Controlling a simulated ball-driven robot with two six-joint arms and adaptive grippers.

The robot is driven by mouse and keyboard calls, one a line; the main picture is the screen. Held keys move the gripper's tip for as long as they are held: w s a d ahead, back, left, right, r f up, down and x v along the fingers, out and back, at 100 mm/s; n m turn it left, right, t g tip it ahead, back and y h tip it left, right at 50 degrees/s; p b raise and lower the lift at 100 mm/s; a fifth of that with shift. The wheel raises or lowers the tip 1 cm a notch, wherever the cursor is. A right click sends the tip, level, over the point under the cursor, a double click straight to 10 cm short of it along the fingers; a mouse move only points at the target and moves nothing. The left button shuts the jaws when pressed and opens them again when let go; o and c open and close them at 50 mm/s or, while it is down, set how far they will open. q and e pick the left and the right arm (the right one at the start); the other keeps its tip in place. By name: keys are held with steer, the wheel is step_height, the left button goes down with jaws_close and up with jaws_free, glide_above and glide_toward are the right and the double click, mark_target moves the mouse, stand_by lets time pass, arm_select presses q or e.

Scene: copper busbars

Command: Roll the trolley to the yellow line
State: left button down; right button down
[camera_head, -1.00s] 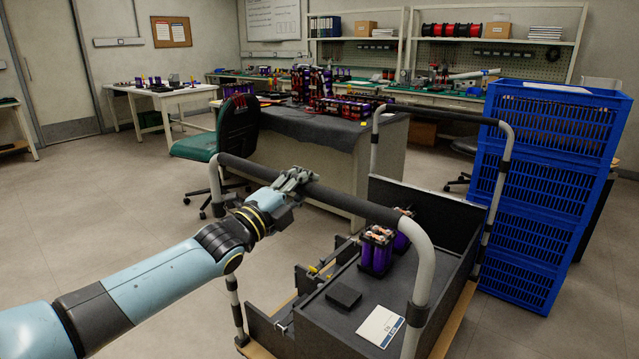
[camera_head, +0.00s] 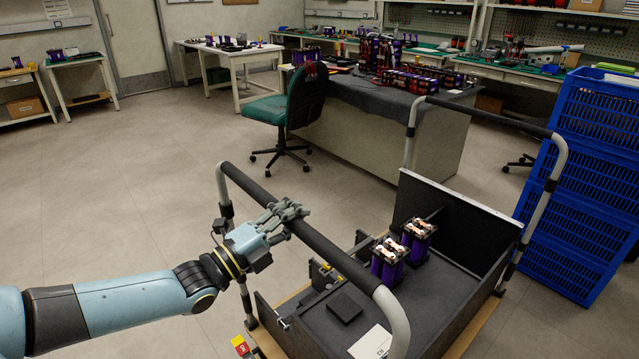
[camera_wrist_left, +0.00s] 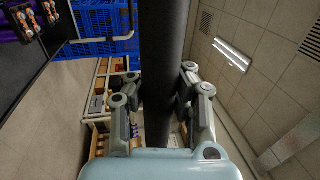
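The trolley (camera_head: 466,290) stands at the lower right in the head view, with a dark bed, low dark panels and a hoop handle at each end. My left gripper (camera_head: 286,214) is at the near black handle bar (camera_head: 325,250), about midway along it. In the left wrist view its two fingers (camera_wrist_left: 160,88) lie on either side of the bar (camera_wrist_left: 163,40) and look closed against it. My right gripper is out of view. No yellow floor line shows in any view.
Purple cell blocks (camera_head: 388,262), a black block (camera_head: 344,307) and a white card (camera_head: 371,343) lie on the trolley bed. Stacked blue crates (camera_head: 590,190) stand close at right. A desk (camera_head: 375,140) and green chair (camera_head: 290,110) are behind. Floor at left is clear.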

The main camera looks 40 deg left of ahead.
arm_select(q)
steer(key=shift+p+v, duration=0.55)
steer(key=shift+v, duration=1.35)
steer(key=shift+f, duration=0.1)
steer(key=c, duration=1.6)
jaws_free()
steer(key=shift+w, duration=0.1)
steer(key=o, duration=0.6)
steer(key=shift+r, duration=0.2)
steer(key=shift+w, duration=0.1)
steer(key=v, duration=1.2)
steer(key=shift+d+r, duration=0.1)
steer(key=shift+r, duration=0.05)
